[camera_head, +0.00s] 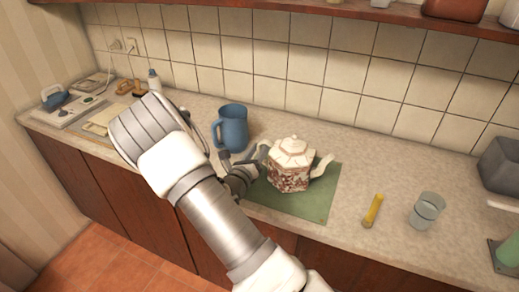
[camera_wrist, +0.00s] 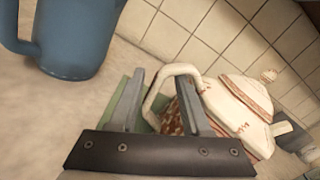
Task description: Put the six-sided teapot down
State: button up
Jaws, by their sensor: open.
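The six-sided teapot (camera_head: 290,168), white with a reddish pattern and a white lid, stands upright on the green mat (camera_head: 322,195), its spout to the right. In the wrist view the teapot (camera_wrist: 238,108) is at the right, and its white handle (camera_wrist: 160,87) lies between my fingers. My gripper (camera_head: 256,163) is at the teapot's left, on the handle side. In the wrist view my gripper (camera_wrist: 161,80) is open, with a finger on each side of the handle. Whether a finger touches the handle I cannot tell. The mat is partly hidden by my arm and the teapot.
A blue mug (camera_head: 232,128) stands close behind my gripper; it also shows in the wrist view (camera_wrist: 75,38). A yellow stick-like object (camera_head: 373,211) and a glass (camera_head: 426,211) stand to the right. The tiled wall bounds the counter behind.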

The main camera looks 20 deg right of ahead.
jog(key=v, duration=1.1)
jog(key=shift+s+a, duration=0.15)
jog(key=shift+a, duration=0.05)
jog(key=shift+s+r, duration=0.15)
jog(key=shift+s, duration=0.05)
jog(key=s+d+r+m+g+y, duration=0.1)
jog(key=s+d+r+m+g, duration=0.4)
jog(key=s+m, duration=0.4)
jog(key=s+d+r+m+g+y, duration=0.1)
jog(key=s+d+r+m+g, duration=0.2)
jog(key=s+m+g, duration=0.6)
jog(key=s+a+r+m+t+y, duration=0.2)
jog(key=a+r+m+t+y, duration=0.1)
jog(key=a+r+m+y, duration=0.2)
jog(key=s+a+r+m+t+y, duration=0.3)
jog(key=a+r+m+y, duration=0.2)
jog(key=m, duration=0.4)
jog(key=shift+s+a+r+t+y, duration=0.3)
jog(key=shift+a+t+y, duration=0.1)
jog(key=shift+a, duration=0.35)
